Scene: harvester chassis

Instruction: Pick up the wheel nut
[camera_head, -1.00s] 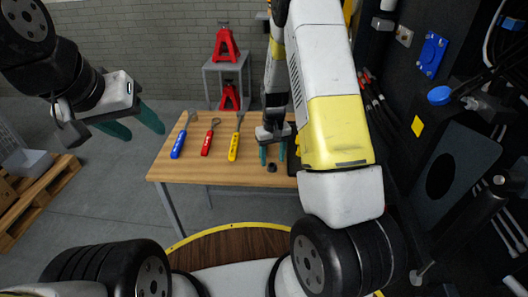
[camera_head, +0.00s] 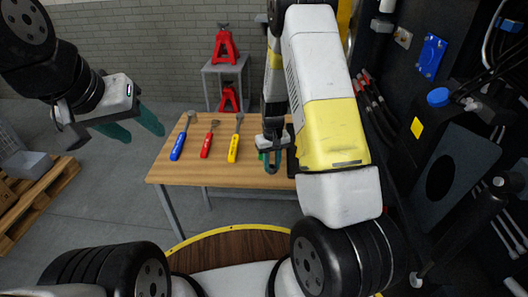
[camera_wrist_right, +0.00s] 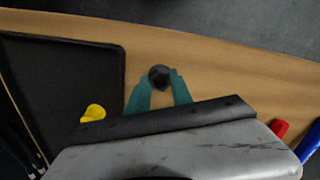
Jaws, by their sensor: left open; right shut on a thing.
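The wheel nut (camera_wrist_right: 159,76) is a small dark round piece in the right wrist view. It sits between the tips of my right gripper (camera_wrist_right: 160,86), whose teal fingers are shut on it. In the head view my right gripper (camera_head: 270,164) is over the wooden table's right part, and the nut is hard to make out there. I cannot tell whether the nut is clear of the tabletop. My left gripper (camera_head: 137,126) is open and empty, in the air left of the table.
The wooden table (camera_head: 215,178) carries a blue-handled tool (camera_head: 178,147), a red-handled tool (camera_head: 207,144) and a yellow-handled tool (camera_head: 234,148). A black tray (camera_wrist_right: 65,80) lies beside my right gripper. The dark harvester chassis (camera_head: 440,180) stands at the right. Red stands are at the back.

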